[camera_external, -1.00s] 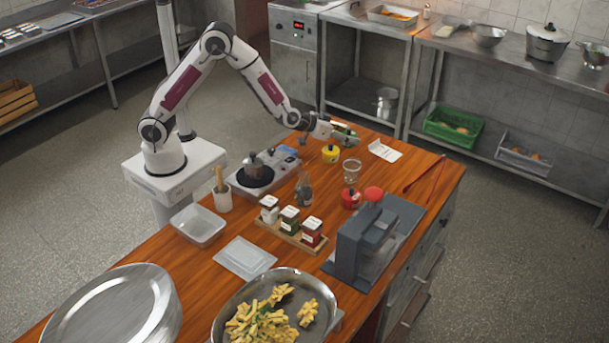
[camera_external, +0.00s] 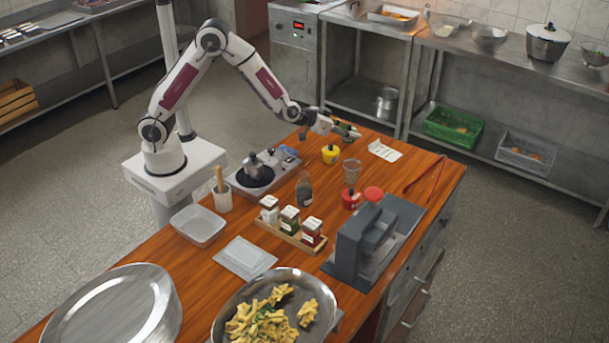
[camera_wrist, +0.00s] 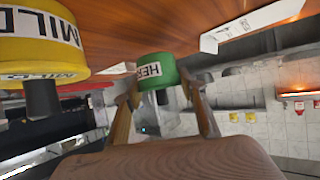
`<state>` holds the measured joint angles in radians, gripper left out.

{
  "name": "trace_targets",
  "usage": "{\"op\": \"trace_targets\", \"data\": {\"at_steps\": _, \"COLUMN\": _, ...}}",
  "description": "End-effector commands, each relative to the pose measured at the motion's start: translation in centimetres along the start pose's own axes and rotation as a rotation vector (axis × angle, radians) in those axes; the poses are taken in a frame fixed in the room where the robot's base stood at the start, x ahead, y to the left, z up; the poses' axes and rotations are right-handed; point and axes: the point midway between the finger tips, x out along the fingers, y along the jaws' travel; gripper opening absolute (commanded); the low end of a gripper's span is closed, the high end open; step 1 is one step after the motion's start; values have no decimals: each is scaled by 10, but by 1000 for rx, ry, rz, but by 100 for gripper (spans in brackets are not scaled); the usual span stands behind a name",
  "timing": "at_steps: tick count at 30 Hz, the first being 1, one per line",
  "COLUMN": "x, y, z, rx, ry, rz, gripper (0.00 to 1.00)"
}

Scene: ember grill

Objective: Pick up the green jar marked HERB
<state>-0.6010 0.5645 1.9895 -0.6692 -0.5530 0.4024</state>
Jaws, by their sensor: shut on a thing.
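The green jar marked HERB (camera_wrist: 157,70) is between my two fingers in the wrist view, its white label partly readable. My gripper (camera_wrist: 160,92) is shut on it, one finger on each side. In the external view my gripper (camera_external: 343,132) is at the far end of the wooden counter, with the small green jar (camera_external: 350,133) at its tip. I cannot tell how far the jar is above the counter.
A yellow jar marked MILD (camera_wrist: 35,50) stands close by; it also shows in the external view (camera_external: 330,155). A white paper card (camera_external: 384,150) lies to the right. A red jar (camera_external: 351,200), a dark bottle (camera_external: 304,190) and a burner unit (camera_external: 262,178) are nearer.

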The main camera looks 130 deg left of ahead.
Motion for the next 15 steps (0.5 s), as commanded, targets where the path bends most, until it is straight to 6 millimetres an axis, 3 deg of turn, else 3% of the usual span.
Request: {"op": "trace_targets", "data": {"at_steps": 15, "x": -18, "y": 0, "z": -35, "rx": -1, "ry": 4, "rz": 0, "gripper": 13}}
